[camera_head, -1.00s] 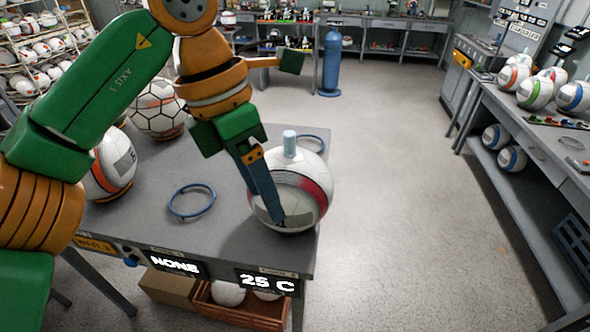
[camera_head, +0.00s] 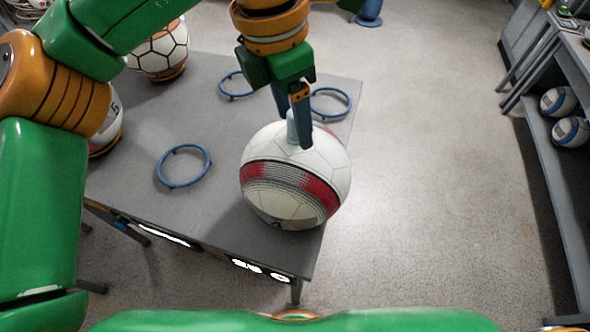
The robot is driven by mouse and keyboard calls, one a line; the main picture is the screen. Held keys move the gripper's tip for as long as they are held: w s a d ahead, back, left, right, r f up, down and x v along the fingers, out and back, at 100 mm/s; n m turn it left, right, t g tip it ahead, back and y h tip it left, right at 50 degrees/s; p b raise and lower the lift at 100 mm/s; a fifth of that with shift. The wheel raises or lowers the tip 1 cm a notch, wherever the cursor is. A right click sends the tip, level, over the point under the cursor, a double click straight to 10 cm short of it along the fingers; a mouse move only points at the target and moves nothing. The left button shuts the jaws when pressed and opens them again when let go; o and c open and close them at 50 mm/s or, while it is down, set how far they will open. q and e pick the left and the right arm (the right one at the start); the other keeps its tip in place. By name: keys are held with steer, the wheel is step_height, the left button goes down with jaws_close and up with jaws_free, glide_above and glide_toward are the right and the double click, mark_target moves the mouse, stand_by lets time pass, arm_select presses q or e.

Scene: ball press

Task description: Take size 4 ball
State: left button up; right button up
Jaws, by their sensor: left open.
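A white ball (camera_head: 295,185) with a red and dark dotted band rests near the right corner of the grey table (camera_head: 225,205). Its size mark cannot be read in this view. A pale blue plug (camera_head: 292,130) stands up from its top. My left gripper (camera_head: 296,135) points down at the top of the ball, with its blue fingers beside the plug. It is open, and part of the plug is hidden by a finger. I cannot tell whether the fingers touch the plug. My right gripper is not in view.
Blue rings lie empty on the table: one at the front (camera_head: 183,166), one behind (camera_head: 237,84) and one at the right (camera_head: 330,102). A hexagon-patterned ball (camera_head: 158,55) and another white ball (camera_head: 108,135) stand at the left. Floor is clear right of the table.

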arm_select(q)
steer(key=shift+w+f, duration=0.15)
steer(key=shift+f, duration=0.25)
steer(key=shift+w+d+f, duration=0.15)
steer(key=shift+w+d, duration=0.05)
steer(key=shift+w, duration=0.2)
steer(key=shift+s, duration=0.25)
steer(key=c, duration=1)
jaws_close()
steer(key=shift+w, duration=0.1)
